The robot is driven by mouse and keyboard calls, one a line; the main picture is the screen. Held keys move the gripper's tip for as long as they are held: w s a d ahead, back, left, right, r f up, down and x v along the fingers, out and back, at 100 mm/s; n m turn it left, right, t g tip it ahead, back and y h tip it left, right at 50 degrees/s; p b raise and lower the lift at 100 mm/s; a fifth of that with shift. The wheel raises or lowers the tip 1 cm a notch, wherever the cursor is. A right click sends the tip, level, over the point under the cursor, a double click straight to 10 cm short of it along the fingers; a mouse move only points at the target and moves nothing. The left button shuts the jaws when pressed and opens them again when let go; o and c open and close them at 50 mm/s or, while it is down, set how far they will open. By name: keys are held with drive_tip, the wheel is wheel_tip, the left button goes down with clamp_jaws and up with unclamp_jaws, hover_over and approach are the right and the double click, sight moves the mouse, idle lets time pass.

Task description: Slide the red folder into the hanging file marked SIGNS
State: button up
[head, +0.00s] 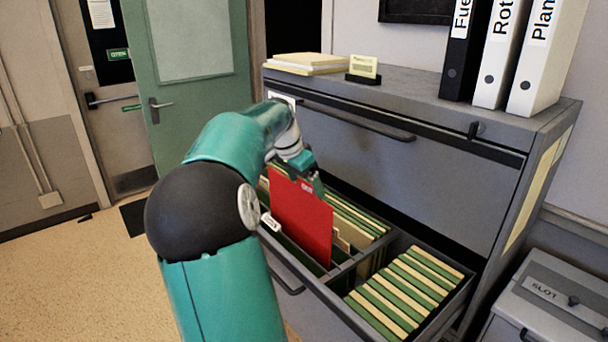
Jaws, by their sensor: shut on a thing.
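The red folder (301,222) stands upright and slightly tilted over the left part of the open drawer, with a small white label near its top. My gripper (303,170) is shut on the folder's top edge. The folder's lower part reaches down among the files in the drawer; whether its bottom edge is inside a hanging file cannot be told. Green hanging files (358,217) with cream papers stand behind it. A small white tab (271,222) shows at the folder's left, its lettering too small to read. My arm hides the drawer's left end.
The open drawer (335,303) juts from a grey cabinet (410,180); a divider splits it, with more green files (408,289) at right. Binders (500,55), yellow papers (306,62) and a small sign (363,68) sit on top. A grey box (550,305) stands at right.

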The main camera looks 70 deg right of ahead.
sight(307, 213)
drive_tip(key=shift+f, duration=7.65)
drive_tip(key=o, duration=1)
drive_tip(key=shift+r, duration=3.55)
